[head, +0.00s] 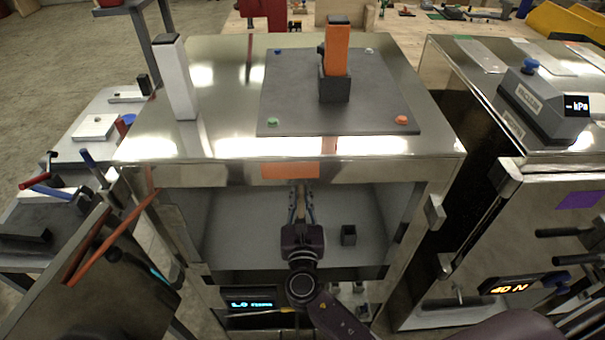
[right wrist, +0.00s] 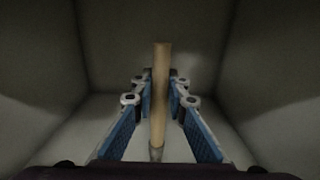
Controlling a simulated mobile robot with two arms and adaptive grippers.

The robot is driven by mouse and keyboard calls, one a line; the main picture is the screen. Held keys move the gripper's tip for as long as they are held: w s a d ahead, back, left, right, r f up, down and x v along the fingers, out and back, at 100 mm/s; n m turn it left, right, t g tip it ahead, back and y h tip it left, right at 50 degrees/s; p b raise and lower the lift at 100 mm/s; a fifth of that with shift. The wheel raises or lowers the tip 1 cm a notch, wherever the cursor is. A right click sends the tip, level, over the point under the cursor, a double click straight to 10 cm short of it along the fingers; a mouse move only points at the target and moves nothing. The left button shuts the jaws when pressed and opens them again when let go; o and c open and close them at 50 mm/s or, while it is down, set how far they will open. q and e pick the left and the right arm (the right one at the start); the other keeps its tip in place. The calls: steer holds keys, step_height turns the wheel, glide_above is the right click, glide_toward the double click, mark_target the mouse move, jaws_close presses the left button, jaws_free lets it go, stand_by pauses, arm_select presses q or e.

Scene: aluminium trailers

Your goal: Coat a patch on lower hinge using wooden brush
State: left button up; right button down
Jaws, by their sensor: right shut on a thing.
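My right gripper (head: 302,190) reaches into the open front of a metal cabinet (head: 330,215). It is shut on a wooden brush (right wrist: 161,85), whose pale round handle stands between the blue finger pads in the right wrist view. The handle also shows faintly between the fingers in the head view (head: 301,203). I cannot make out the bristles. The cabinet's open door (head: 110,285) hangs at the left. The lower hinge cannot be told for sure; hinge-like dark parts show along the left edge of the opening. My left gripper is not in view.
A small dark open block (head: 348,235) stands inside the cabinet, right of my gripper. On top are a grey plate (head: 285,95) with an orange-topped holder (head: 337,50) and a white post (head: 175,80). The cabinet walls close in on both sides of my gripper.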

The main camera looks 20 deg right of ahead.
mark_target(301, 214)
steer(key=shift+s+a, duration=0.1)
steer(key=shift+f, duration=0.2)
arm_select(q)
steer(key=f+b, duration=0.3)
steer(key=b, duration=0.1)
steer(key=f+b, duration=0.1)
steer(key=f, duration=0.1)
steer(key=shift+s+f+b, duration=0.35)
steer(key=shift+b, duration=0.05)
arm_select(e)
step_height(301, 214, down, 6)
steer(key=shift+r, duration=0.2)
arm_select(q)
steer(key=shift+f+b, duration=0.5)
arm_select(e)
steer(key=shift+f, duration=0.55)
steer(key=shift+s+f, duration=0.1)
steer(key=shift+f, duration=0.05)
stand_by(0.4)
